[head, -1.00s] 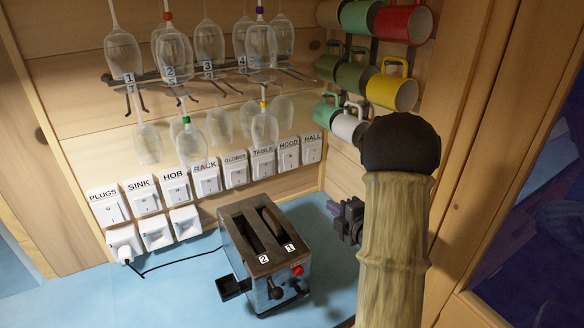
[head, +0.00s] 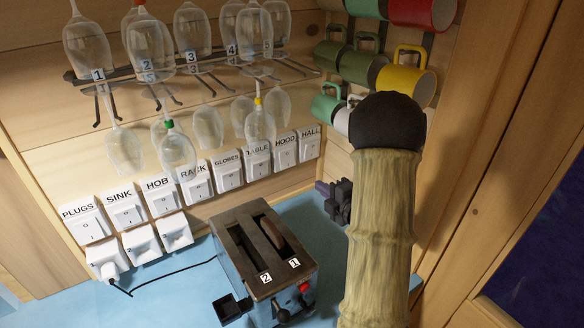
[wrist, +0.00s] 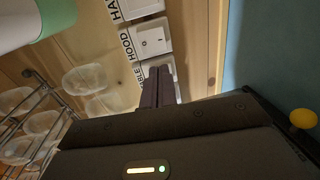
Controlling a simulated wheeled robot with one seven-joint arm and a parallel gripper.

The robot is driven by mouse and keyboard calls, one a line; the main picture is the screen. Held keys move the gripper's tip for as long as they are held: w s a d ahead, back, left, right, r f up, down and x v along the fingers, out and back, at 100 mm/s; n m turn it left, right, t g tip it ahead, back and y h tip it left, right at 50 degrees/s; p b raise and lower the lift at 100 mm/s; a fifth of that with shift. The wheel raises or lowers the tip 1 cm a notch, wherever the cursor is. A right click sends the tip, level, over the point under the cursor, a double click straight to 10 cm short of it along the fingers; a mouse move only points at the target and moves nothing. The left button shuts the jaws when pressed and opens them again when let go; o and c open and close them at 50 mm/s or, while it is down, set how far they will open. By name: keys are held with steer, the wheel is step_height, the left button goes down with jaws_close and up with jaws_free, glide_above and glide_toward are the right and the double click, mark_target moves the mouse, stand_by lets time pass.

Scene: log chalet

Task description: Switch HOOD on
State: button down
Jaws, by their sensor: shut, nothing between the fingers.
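The HOOD switch (head: 285,153) is a white rocker in the wall row, second from the right, between TABLE (head: 257,163) and HALL (head: 309,147). Its label is above it, and I cannot tell which way its rocker is set. In the wrist view the HOOD switch (wrist: 151,42) is uncovered. My gripper (head: 323,188) is shut and empty, its fingers toward the wall, below and right of the HOOD switch in the head view. In the wrist view the fingertips (wrist: 158,72) overlap the TABLE switch, just beside HOOD. Contact cannot be told. My arm hides part of the gripper in the head view.
A toaster (head: 265,255) stands on the blue counter, left of my gripper. Wine glasses hang on a rack (head: 200,66) above the switches, some low in front of them. Mugs (head: 362,66) hang at the upper right. A wooden panel (head: 470,210) stands right of my arm.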

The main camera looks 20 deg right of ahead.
steer(key=shift+w, duration=0.15)
steer(key=p, duration=0.6)
glide_toward(288, 165)
steer(key=x, duration=0.7)
steer(key=shift+w+d+r, duration=0.2)
steer(key=shift+w+d, duration=0.1)
steer(key=shift+d, duration=0.05)
steer(key=shift+a, duration=0.1)
steer(key=shift+s+a+f+b, duration=0.15)
steer(key=shift+s+f+b, duration=0.05)
steer(key=shift+b, duration=0.1)
steer(key=s+d+f+b, duration=0.2)
steer(key=s+b, duration=0.4)
steer(key=s, duration=0.7)
steer(key=shift+d, duration=0.35)
steer(key=shift+s+r, duration=0.1)
